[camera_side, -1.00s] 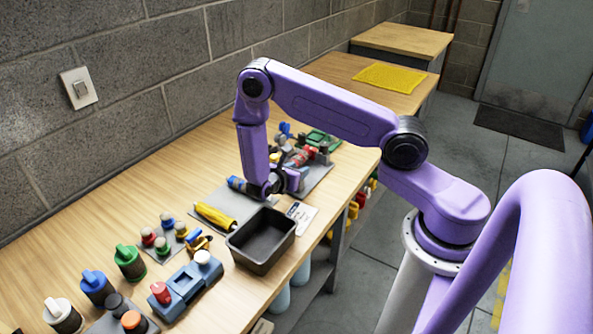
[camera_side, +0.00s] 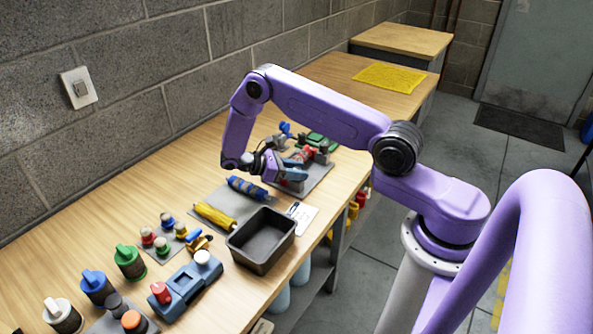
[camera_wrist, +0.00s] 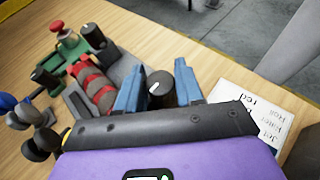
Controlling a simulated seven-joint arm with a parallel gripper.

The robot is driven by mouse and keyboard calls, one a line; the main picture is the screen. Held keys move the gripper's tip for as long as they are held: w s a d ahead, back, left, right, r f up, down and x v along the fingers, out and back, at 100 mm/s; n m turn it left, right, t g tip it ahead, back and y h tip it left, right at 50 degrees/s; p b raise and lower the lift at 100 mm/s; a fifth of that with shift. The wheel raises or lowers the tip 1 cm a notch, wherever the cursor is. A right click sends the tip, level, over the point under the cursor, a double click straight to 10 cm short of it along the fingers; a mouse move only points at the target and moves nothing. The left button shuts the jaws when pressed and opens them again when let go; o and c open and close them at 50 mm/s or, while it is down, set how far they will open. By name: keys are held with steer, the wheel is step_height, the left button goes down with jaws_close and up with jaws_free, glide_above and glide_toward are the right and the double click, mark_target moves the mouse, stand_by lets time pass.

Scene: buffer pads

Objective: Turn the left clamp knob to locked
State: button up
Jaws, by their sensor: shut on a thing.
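My gripper (camera_wrist: 159,92) has its two blue fingers on either side of a black clamp knob (camera_wrist: 159,82) with a white mark on top, and is shut on it. In the side view my gripper (camera_side: 283,166) reaches in level from the left at the grey clamp fixture (camera_side: 318,178). A red banded roll (camera_wrist: 92,86) lies in the fixture beside the gripped knob. A second black knob (camera_wrist: 94,37) stands at the fixture's far side. My wrist housing hides the lower part of the fixture, and I cannot tell whether the gripped knob reads locked.
A white printed card (camera_wrist: 247,112) lies right of the gripped knob. A blue roll (camera_side: 246,188) and a yellow roll (camera_side: 214,216) lie on a grey pad. A black tray (camera_side: 234,243) stands at the bench's front edge.

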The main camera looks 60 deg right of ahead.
steer(key=shift+a+f+m+y, duration=0.1)
steer(key=shift+m+y, duration=0.3)
steer(key=o, duration=1)
steer(key=shift+c, duration=0.2)
steer(key=v, duration=1.1)
steer(key=shift+w+f, duration=0.1)
steer(key=shift+w, duration=0.05)
steer(key=shift+w+a, duration=0.25)
steer(key=shift+w, duration=0.1)
steer(key=shift+r, duration=0.25)
